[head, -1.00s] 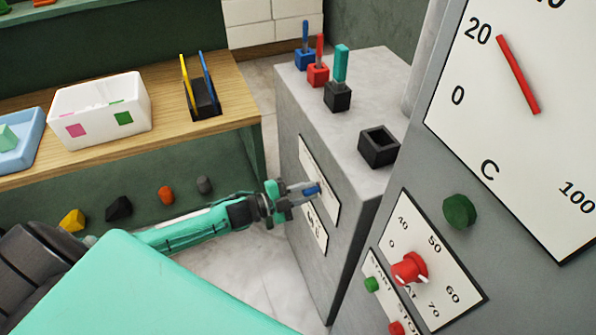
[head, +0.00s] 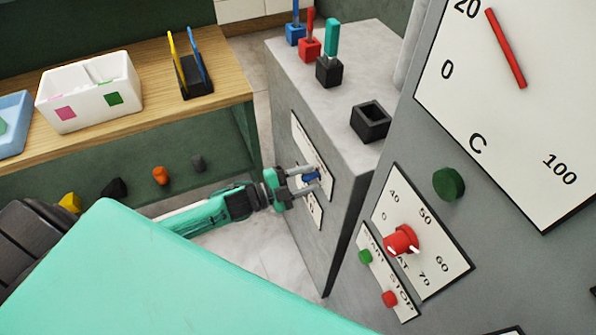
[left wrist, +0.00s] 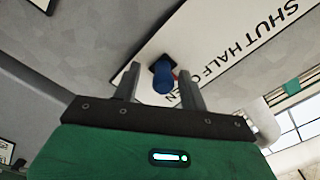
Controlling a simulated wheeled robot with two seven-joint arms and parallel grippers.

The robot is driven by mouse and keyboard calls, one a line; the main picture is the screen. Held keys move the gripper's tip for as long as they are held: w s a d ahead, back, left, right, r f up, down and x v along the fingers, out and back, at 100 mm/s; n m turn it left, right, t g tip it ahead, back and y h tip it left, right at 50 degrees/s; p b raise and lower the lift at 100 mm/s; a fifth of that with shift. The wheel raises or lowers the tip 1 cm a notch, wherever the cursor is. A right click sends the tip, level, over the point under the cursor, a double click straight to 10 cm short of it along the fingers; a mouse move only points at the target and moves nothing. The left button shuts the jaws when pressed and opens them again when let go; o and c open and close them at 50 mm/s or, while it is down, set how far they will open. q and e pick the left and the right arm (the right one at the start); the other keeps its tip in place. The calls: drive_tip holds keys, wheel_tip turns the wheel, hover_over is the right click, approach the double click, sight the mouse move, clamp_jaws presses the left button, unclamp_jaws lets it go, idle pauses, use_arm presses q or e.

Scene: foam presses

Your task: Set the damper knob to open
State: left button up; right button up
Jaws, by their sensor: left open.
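The damper knob is a small blue knob (head: 310,176) on a white plate (head: 306,150) on the side of the grey cabinet. In the left wrist view the blue knob (left wrist: 163,76) stands on a dark base, and the plate (left wrist: 240,45) beside it reads SHUT, HALF, OPEN. My left gripper (head: 306,180) is open at the knob; its fingers (left wrist: 158,85) show on either side of it, with gaps. Which mark the knob points to I cannot tell. My right gripper is not in view.
A grey panel at the right carries a red dial (head: 401,241), a green knob (head: 449,184) and a large gauge (head: 530,130). Small blocks with coloured handles and an open black box (head: 371,122) stand on the cabinet top (head: 345,85). A wooden shelf (head: 140,115) is at the left.

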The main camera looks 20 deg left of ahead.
use_arm(q)
drive_tip(key=b+v, duration=0.3)
drive_tip(key=v, duration=1)
drive_tip(key=shift+s+a, duration=0.2)
drive_tip(key=shift+s, duration=0.15)
